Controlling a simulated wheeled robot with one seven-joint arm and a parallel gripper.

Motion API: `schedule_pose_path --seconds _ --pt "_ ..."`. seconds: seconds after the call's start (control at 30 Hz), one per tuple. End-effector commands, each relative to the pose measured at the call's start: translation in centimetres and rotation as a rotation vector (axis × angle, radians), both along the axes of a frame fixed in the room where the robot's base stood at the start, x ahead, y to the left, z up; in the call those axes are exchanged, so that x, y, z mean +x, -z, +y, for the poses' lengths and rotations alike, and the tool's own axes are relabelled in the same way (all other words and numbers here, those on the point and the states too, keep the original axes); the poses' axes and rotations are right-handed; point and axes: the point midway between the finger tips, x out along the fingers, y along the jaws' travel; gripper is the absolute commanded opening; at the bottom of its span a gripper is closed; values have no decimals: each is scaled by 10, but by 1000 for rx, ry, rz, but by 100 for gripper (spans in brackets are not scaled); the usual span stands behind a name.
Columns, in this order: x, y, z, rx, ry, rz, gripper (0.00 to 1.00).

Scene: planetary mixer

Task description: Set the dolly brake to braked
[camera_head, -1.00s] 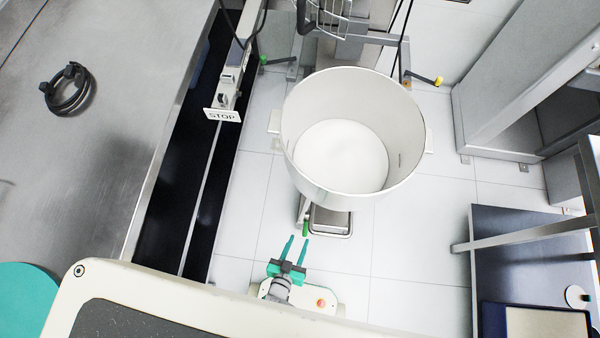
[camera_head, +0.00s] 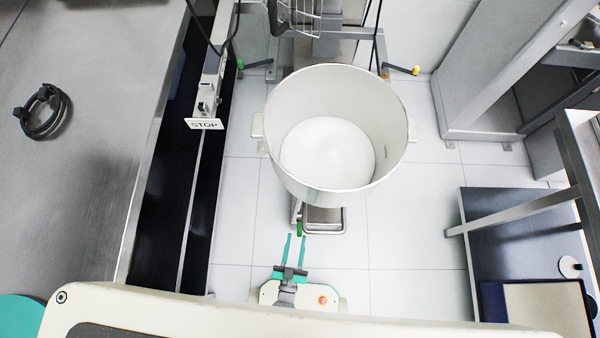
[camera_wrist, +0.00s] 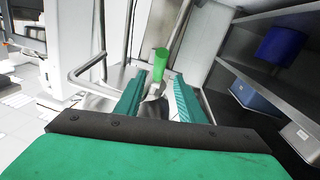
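The dolly brake shows as a small green-tipped lever (camera_head: 299,228) at the near side of the dolly (camera_head: 323,221), below the big white bowl (camera_head: 270,140). In the wrist view the green lever (camera_wrist: 160,64) stands upright just beyond my fingertips, roughly between them. My gripper (camera_head: 294,238) has teal fingers, spread apart with nothing between them. In the wrist view my gripper (camera_wrist: 157,88) is open, and the lever looks untouched.
A steel table (camera_head: 80,120) with a black ring on it stands at the left. A dark shelf (camera_head: 510,240) stands at the right. The tiled floor (camera_head: 410,220) between is clear.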

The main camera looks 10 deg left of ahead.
Motion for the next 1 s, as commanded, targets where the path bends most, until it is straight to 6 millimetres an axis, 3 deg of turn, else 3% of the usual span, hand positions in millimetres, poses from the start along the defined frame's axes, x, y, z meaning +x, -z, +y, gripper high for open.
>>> schedule_pose_path --seconds 0.17,0.6,0.8,1.0 --pt "17 -1 -3 0 4 -5 36" --pt "89 -1 -5 0 -4 -3 36" --pt "104 0 -6 0 -5 0 36" --pt "107 0 -6 1 -5 0 36"
